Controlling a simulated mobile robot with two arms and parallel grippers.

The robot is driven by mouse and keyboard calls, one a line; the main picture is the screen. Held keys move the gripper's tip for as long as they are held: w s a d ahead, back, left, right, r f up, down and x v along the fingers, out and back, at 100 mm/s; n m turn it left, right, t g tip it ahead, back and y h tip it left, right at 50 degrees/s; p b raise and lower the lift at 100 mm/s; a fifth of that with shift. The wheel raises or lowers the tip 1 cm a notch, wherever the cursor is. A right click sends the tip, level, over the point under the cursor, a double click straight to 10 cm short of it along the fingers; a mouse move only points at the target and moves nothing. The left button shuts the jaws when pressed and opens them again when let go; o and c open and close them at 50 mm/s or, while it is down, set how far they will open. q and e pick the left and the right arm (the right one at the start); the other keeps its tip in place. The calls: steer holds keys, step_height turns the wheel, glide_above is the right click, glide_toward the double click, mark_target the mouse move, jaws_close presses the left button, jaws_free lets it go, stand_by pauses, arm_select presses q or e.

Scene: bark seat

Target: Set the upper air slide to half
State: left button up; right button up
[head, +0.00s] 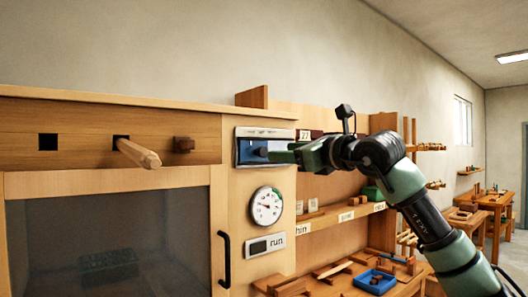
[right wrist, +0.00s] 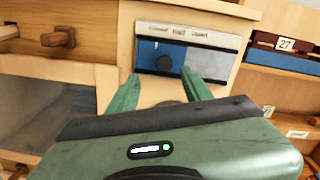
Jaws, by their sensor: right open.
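The upper air slide (head: 250,150) is a metal-framed panel on the wooden front, with a blue plate and a dark round knob. In the right wrist view the slide's blue plate (right wrist: 146,56) fills the left part of the slot and grey shows at the right. My left gripper is not in view.
A wooden peg (head: 138,153) sticks out at the left. Shelves and a bench with a blue tray (head: 375,281) are at the right.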

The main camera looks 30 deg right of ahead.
mark_target(264, 151)
steer(key=w+p, duration=0.1)
steer(key=w, duration=0.1)
steer(key=w+p, duration=0.1)
steer(key=w, duration=0.1)
steer(key=w+p, duration=0.1)
steer(key=w, duration=0.1)
steer(key=shift+w+r, duration=0.25)
steer(key=shift+w, duration=0.1)
steer(key=shift+w+f+p, duration=0.15)
steer(key=shift+w+p, duration=0.3)
steer(key=shift+w, duration=0.15)
jaws_close()
stand_by(0.6)
